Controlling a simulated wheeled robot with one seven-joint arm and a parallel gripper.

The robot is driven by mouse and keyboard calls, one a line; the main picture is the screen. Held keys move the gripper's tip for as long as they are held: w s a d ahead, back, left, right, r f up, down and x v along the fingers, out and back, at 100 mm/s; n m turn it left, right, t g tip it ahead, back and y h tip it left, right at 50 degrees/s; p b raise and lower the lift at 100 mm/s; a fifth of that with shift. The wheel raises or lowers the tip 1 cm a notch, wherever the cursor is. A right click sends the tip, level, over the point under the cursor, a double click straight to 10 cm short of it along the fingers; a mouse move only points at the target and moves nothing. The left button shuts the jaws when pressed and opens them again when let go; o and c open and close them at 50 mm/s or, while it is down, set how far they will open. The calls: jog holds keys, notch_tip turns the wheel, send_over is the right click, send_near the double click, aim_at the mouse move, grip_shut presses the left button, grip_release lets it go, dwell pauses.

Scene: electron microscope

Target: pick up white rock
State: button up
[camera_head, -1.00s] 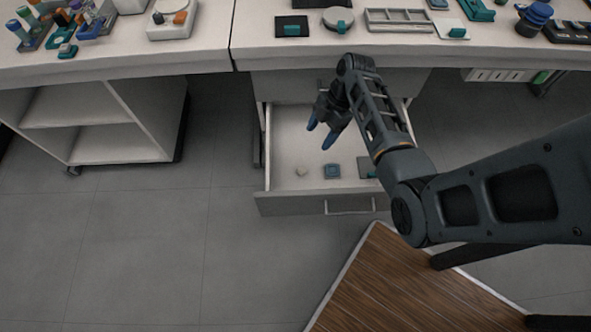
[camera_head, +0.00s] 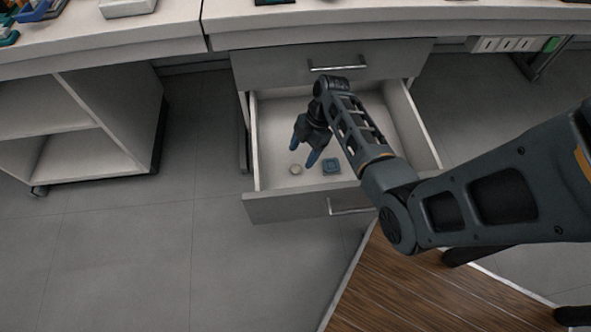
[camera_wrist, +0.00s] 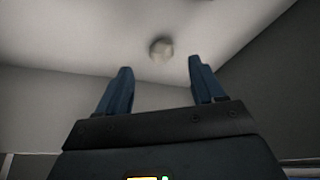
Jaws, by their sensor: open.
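The white rock (camera_head: 295,169) is a small, pale, rounded lump on the floor of the open drawer (camera_head: 270,135), near its front left corner. My gripper (camera_head: 303,150) is over the drawer, just above and behind the rock in the head view, with its blue fingers pointing down. In the wrist view the rock (camera_wrist: 161,49) lies beyond the fingertips, between their lines. My gripper (camera_wrist: 160,66) is open and empty there, and a gap separates it from the rock.
The drawer's front panel (camera_head: 285,207) and side walls stand close around. A closed drawer (camera_head: 290,68) and the worktop (camera_head: 330,25) are above and behind.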

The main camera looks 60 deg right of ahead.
aim_at(297, 166)
jog(key=b+x, duration=0.1)
jog(key=x, duration=0.4)
jog(key=shift+s+f, duration=0.1)
jog(key=shift+c, duration=0.2)
jog(key=c, duration=1.1)
